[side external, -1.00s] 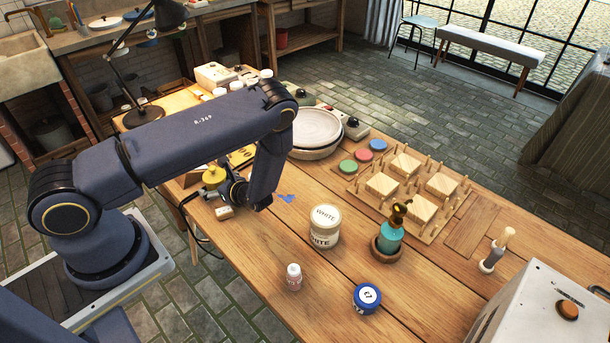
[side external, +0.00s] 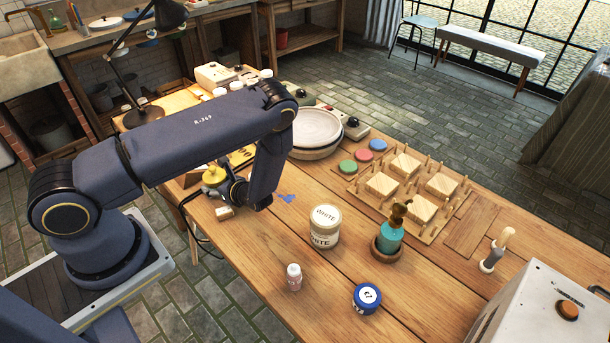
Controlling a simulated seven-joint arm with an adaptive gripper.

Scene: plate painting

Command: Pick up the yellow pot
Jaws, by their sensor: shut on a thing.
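The yellow pot (side external: 214,176) is at the left part of the wooden table, beside the end of my arm. It is small and partly hidden by my gripper (side external: 226,186), which is shut on it. The fingertips are too small and dark to make out clearly. I cannot tell whether the pot touches the table.
A white-labelled tub (side external: 325,227), a small bottle (side external: 294,277), a blue-lidded jar (side external: 367,298) and a teal bottle (side external: 390,236) stand to the right. Plates (side external: 316,131) sit behind my arm.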

